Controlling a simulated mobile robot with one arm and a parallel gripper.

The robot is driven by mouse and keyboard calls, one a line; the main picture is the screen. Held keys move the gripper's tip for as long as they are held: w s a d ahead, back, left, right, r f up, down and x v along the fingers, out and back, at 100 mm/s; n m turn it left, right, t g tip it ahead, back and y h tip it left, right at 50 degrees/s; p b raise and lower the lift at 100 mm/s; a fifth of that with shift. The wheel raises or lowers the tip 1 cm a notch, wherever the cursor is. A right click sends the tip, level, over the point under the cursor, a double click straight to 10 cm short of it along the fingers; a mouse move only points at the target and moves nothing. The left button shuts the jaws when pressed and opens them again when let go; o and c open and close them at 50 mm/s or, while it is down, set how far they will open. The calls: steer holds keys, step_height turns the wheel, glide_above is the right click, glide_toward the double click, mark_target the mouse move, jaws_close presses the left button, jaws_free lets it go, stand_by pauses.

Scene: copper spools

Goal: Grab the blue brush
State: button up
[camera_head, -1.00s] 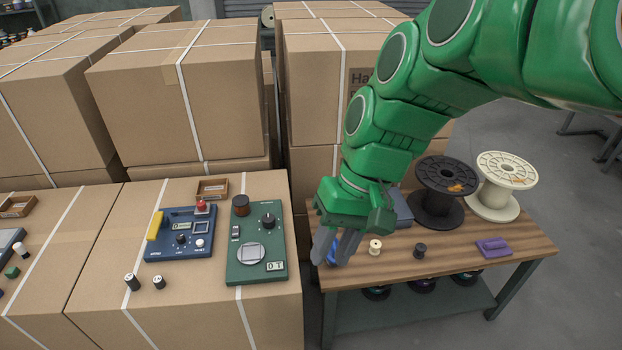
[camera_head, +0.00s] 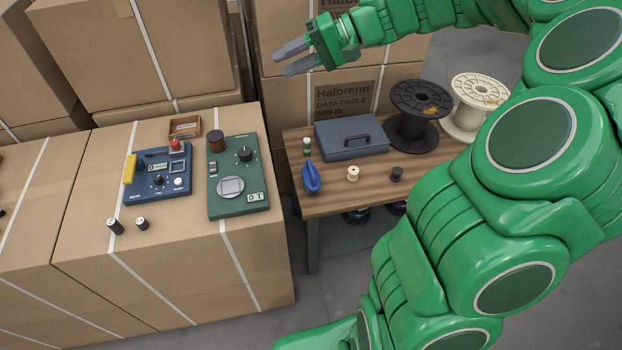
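The blue brush (camera_head: 311,179) lies near the left end of the wooden table top, close to its front edge. It is in full view and nothing touches it from above. My gripper (camera_head: 281,61) is high above and behind the table, in front of the stacked cartons, pointing left. Its two grey fingers are apart with nothing between them. It is well away from the brush.
On the wooden table (camera_head: 340,201) stand a grey toolbox (camera_head: 350,142), a black spool (camera_head: 418,112), a cream spool (camera_head: 474,100) and small spools (camera_head: 352,174). Left, a carton carries a blue control box (camera_head: 160,177) and a green one (camera_head: 238,180). My arm covers the table's right side.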

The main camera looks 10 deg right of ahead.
steer(key=w+d+f+m+t+y, duration=0.1)
steer(key=w+d+f+m+t, duration=0.4)
steer(key=w+d, duration=0.7)
steer(key=n, duration=0.1)
glide_toward(307, 176)
steer(key=a+r, duration=0.1)
steer(key=w+a+r, duration=0.1)
steer(key=shift+w+a+r, duration=0.1)
steer(key=shift+w+r, duration=0.05)
steer(key=shift+r, duration=0.25)
steer(key=shift+x, duration=3.75)
steer(key=shift+a, duration=0.1)
jaws_close()
